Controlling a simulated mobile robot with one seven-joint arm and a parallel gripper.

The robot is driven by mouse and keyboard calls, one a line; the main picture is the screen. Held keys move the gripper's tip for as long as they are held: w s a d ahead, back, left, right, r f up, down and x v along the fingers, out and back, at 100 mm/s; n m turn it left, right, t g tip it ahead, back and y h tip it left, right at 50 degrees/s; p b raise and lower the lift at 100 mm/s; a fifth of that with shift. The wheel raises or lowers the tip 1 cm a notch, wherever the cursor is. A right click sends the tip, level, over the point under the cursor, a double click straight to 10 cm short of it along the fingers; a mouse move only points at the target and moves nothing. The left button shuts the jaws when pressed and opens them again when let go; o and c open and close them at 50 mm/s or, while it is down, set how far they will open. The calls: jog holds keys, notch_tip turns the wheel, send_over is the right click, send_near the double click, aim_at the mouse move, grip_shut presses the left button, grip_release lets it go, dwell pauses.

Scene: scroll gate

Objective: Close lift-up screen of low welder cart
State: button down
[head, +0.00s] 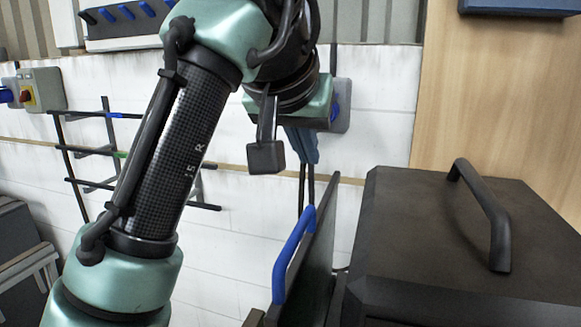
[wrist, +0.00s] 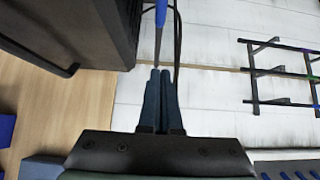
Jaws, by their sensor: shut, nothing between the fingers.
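The welder cart (head: 450,255) is a dark box at the lower right of the head view. It also fills the upper left of the wrist view (wrist: 65,25). A dark panel, which looks like its lift-up screen (head: 318,262), stands raised and steeply tilted at the cart's left side. A blue bar handle (head: 293,255) is on the panel's left face; it shows nearly end-on in the wrist view (wrist: 161,22). My gripper (head: 303,160) is shut and empty, above the handle in the head view. Its fingertips (wrist: 160,72) point toward the handle, apparently without touching it. The screen's lower part is cut off.
A black handle (head: 485,215) arches over the cart's top. A wall rack with prongs (head: 110,155) is at left, and dark cables (wrist: 178,45) hang near the fingertips' line. A grey switch box (head: 42,90) is on the white wall. Open space lies left of the screen.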

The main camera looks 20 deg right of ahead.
jog(key=p, duration=0.1)
send_near(319, 206)
jog(key=w+d, duration=0.1)
jog(key=w, duration=0.1)
jog(key=shift+w+d+r, duration=0.25)
jog(key=shift+w+d, duration=0.1)
jog(key=shift+d, duration=0.05)
jog(key=f, duration=0.2)
jog(key=shift+w+d+f, duration=0.15)
jog(key=shift+w+f, duration=0.15)
jog(key=shift+f, duration=0.95)
jog(key=shift+f, duration=0.15)
notch_tip(319, 206, down, 23)
jog(key=b, duration=0.8)
jog(key=shift+s, duration=0.1)
jog(key=shift+f, duration=0.1)
